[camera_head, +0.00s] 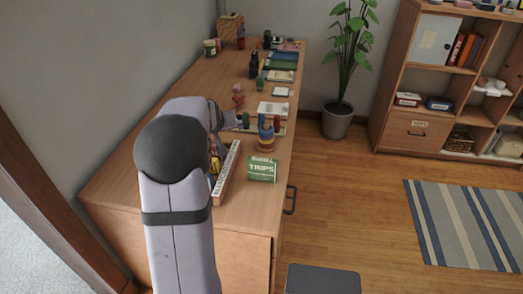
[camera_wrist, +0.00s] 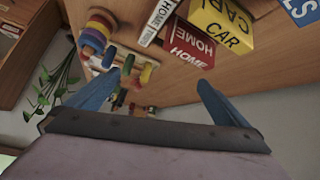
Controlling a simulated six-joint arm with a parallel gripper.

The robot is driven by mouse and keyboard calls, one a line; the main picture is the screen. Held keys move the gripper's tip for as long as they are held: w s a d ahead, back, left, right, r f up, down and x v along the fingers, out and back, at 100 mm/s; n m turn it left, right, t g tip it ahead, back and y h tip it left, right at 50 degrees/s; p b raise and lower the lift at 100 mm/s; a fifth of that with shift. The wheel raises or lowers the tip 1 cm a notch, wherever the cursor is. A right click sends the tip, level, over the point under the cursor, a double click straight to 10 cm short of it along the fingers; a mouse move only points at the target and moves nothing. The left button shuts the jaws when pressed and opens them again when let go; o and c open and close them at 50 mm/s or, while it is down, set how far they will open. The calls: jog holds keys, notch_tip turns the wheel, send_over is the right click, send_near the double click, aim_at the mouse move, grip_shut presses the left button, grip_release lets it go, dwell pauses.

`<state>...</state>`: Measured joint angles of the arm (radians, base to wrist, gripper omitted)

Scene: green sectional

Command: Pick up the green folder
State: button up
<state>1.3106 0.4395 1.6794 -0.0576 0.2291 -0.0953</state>
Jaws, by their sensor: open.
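A green box-like folder labelled TRIPS (camera_head: 262,168) sits at the right front edge of the wooden desk in the head view. I cannot make it out in the wrist view. A flatter green item (camera_head: 284,57) lies at the far end of the desk. My gripper (camera_wrist: 158,78) is open and empty, its two blue fingers spread wide. In the head view my arm reaches over the desk, left of the TRIPS folder, and hides most of the gripper. Beyond the fingers, the wrist view shows a red HOME folder (camera_wrist: 192,45) and a yellow CAR folder (camera_wrist: 222,24).
Small items line the desk's right side. A potted plant (camera_head: 338,118) stands beyond the desk.

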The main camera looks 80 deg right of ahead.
aim_at(262, 161)
jog(key=s+d+r+m+g+y+p, duration=0.1)
jog(key=s+r+m+p, duration=0.15)
jog(key=s, duration=0.35)
jog(key=s+r+m+g+p, duration=0.1)
jog(key=s+p, duration=0.2)
jog(key=s, duration=0.3)
jog(key=s+a+f+y, duration=0.1)
jog(key=a+f, duration=0.1)
jog(key=f, duration=0.1)
jog(key=s+a+f+y, duration=0.1)
jog(key=a+f, duration=0.1)
jog(key=f, duration=0.1)
jog(key=s+a+f+m+y, duration=0.1)
jog(key=a+f, duration=0.1)
jog(key=f, duration=0.1)
jog(key=shift+f+b, duration=0.1)
jog(key=shift+b, duration=0.3)
jog(key=shift+x, duration=1.05)
jog(key=shift+f+p, duration=0.1)
jog(key=shift+p, duration=0.25)
jog(key=shift+p+x, duration=0.75)
jog(key=shift+x, duration=1.7)
jog(key=shift+d, duration=0.15)
jog(key=shift+c, duration=0.6)
jog(key=c, duration=1)
